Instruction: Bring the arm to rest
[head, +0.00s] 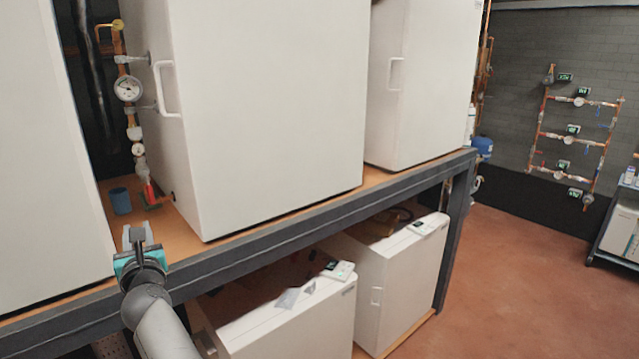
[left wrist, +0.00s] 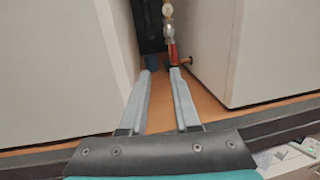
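My left gripper (head: 138,236) is at the front edge of the wooden shelf, in front of the gap between two white cabinets. In the left wrist view my left gripper (left wrist: 161,75) has its two fingers apart, with bare shelf between them, so it is open and empty. My left arm comes in from the bottom left of the head view. My right gripper is in neither view.
The dark metal rack edge (head: 300,216) runs close beneath my gripper. A blue cup (head: 120,201) and copper pipes with a gauge (head: 127,88) stand in the gap. A large white cabinet (head: 265,100) is right of the gripper. The reddish floor (head: 520,265) is clear at right.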

